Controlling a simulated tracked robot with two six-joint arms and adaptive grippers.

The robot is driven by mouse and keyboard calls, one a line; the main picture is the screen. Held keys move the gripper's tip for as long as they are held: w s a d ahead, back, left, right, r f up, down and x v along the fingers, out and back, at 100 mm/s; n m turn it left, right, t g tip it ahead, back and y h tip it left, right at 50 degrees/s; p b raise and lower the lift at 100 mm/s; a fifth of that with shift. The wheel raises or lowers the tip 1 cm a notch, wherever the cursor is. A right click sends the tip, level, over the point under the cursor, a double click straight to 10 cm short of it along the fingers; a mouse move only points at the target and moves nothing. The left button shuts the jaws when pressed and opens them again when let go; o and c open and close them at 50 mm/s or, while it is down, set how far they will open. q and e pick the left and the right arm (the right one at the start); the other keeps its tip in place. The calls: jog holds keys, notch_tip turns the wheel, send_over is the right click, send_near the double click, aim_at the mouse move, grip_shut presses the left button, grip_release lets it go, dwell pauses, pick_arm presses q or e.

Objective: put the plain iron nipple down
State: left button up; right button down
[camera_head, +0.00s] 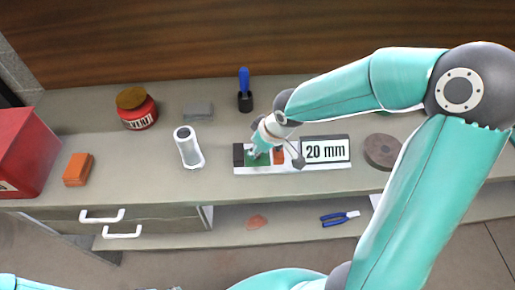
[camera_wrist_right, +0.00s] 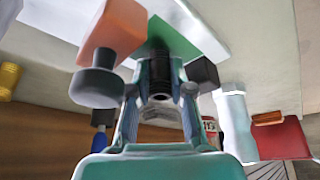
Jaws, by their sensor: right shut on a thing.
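My right gripper (camera_head: 262,146) is over the white holder (camera_head: 240,171) with the "20 mm" label on the bench. In the wrist view its two fingers (camera_wrist_right: 160,90) are shut on a short dark cylinder, the plain iron nipple (camera_wrist_right: 161,76). The nipple's far end is at the green block (camera_wrist_right: 165,42) of the holder; I cannot tell whether they touch. An orange block (camera_wrist_right: 115,27) and a black block (camera_wrist_right: 203,72) flank the green one. A dark round-headed piece (camera_wrist_right: 97,87) is by the orange block. My left gripper is out of view.
A pale cylinder (camera_head: 188,148) stands left of the holder, and a brown disc (camera_head: 381,151) lies to its right. A blue-handled tool (camera_head: 244,90), a grey block (camera_head: 198,111) and a red jar (camera_head: 137,110) are behind. An orange block and red box (camera_head: 22,145) are left.

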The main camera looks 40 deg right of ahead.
jog(key=shift+f, duration=0.1)
jog(key=c, duration=1.3)
grip_release()
jog(key=shift+s+r, duration=0.1)
jog(key=shift+r, duration=0.5)
jog(key=v, duration=1.1)
jog(key=shift+p, duration=0.45)
jog(key=shift+s, duration=0.1)
